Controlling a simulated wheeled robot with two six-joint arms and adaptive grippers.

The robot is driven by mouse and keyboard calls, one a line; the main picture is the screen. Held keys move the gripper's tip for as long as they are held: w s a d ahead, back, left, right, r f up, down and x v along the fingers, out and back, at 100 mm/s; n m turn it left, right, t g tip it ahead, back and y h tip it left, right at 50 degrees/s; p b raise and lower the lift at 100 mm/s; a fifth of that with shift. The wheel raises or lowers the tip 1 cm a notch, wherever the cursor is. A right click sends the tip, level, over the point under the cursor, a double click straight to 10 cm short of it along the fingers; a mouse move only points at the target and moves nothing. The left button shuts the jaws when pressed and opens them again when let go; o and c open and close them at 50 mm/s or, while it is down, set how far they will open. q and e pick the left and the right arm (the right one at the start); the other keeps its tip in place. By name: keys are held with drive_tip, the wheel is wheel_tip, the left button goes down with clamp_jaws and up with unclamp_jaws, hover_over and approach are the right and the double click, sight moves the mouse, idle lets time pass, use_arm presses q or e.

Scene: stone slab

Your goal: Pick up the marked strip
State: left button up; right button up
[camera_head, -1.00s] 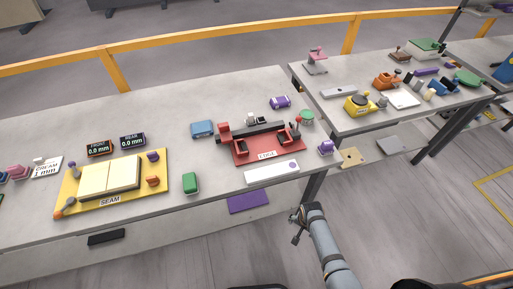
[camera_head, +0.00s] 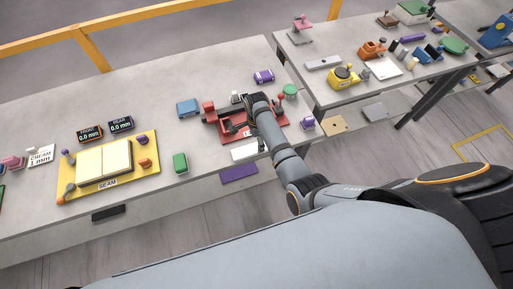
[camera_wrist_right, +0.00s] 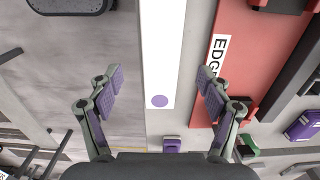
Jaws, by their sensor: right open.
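The marked strip is a long white bar with a purple dot near one end. In the head view the strip (camera_head: 242,153) lies along the table's front edge, in front of the red fixture, and my right arm covers its right part. In the right wrist view the strip (camera_wrist_right: 163,50) runs down the middle, its dotted end towards me. My right gripper (camera_wrist_right: 160,80) is open, with purple-padded fingers apart on either side of the strip in the picture, not visibly touching it. In the head view my right wrist hides the fingers. My left gripper is out of view.
The red fixture (camera_head: 217,124) with an EDGE label (camera_wrist_right: 217,55) lies close beside the strip. A purple block (camera_head: 307,124) stands near the table corner.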

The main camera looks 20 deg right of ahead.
sight(256, 148)
drive_tip(key=shift+w+f, duration=0.1)
drive_tip(key=shift+f, duration=0.45)
drive_tip(key=f+b, duration=0.4)
drive_tip(key=f, duration=0.1)
drive_tip(key=shift+a, duration=0.2)
drive_tip(key=shift+r, duration=0.2)
drive_tip(key=c, duration=1.6)
drive_tip(key=shift+r+p, duration=0.15)
drive_tip(key=shift+p, duration=0.2)
drive_tip(key=shift+c, duration=0.2)
